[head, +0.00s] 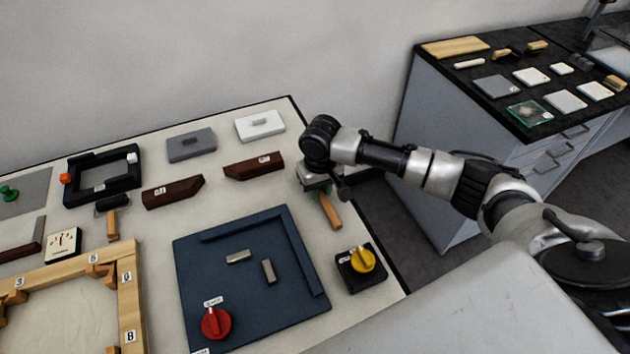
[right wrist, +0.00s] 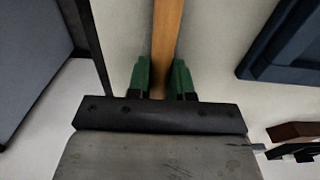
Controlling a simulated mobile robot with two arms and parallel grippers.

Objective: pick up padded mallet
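A wooden handle (head: 330,211), which I take to be the padded mallet's, lies on the pale table near its right edge. Its upper end is hidden under my right gripper (head: 316,182), so no padded head shows. In the right wrist view the handle (right wrist: 166,35) runs down between the green fingertips of my right gripper (right wrist: 161,75). The fingers are close on both sides of the handle; whether they press on it I cannot tell. My left gripper is not in view.
A blue tray (head: 184,290) holding small grey bars stands left of the handle. A black block with a yellow knob (head: 362,261) is below it. A dark brown block (head: 253,167) lies to the upper left. A grey cabinet (head: 440,140) stands beyond a floor gap.

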